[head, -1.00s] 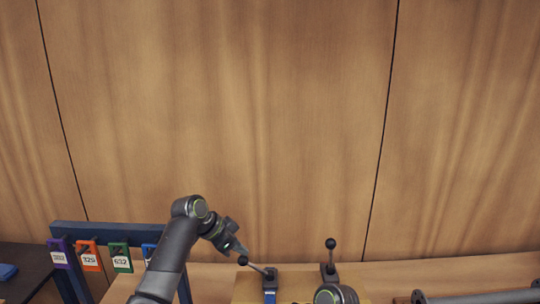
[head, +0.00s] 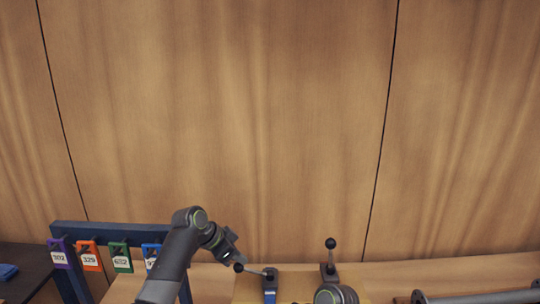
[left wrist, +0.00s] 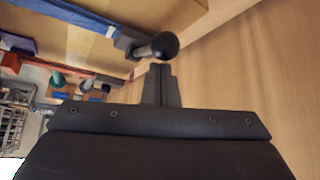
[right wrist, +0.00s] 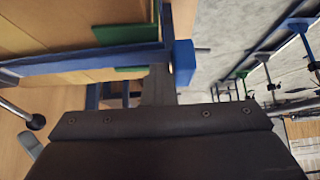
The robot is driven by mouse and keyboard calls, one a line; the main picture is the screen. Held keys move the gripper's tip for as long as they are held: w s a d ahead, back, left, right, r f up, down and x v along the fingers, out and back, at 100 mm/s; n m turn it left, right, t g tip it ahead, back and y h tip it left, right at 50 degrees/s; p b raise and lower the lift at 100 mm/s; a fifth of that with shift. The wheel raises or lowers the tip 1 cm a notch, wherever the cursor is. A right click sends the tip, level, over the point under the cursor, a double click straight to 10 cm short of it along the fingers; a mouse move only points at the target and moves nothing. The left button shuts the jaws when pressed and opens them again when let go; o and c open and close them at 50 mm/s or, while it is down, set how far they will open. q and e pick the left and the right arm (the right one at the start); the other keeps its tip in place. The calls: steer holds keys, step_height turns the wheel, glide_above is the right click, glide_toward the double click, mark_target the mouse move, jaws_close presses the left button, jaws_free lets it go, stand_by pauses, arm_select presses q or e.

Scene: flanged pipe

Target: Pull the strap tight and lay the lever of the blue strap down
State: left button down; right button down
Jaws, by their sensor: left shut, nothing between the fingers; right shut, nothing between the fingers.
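The blue strap's lever (head: 254,271) leans far over to the left from its dark buckle (head: 270,281), close to level. Its black ball knob (head: 239,267) is at the left end. The blue strap (head: 270,297) runs down from the buckle. My left gripper (left wrist: 160,72) is shut and empty, its tips right at the knob (left wrist: 165,45); I cannot tell if they touch. My right gripper (right wrist: 160,72) is shut and empty, its tips beside a blue band (right wrist: 90,60) and its upright blue end piece (right wrist: 184,62). The right gripper is out of the head view.
A second lever (head: 331,258) stands upright to the right. A blue rack (head: 110,230) at left carries purple, orange, green and blue numbered tags. A grey flanged pipe (head: 480,297) lies at lower right. A wooden wall (head: 260,120) closes the back.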

arm_select(q)
steer(key=shift+r, duration=3.05)
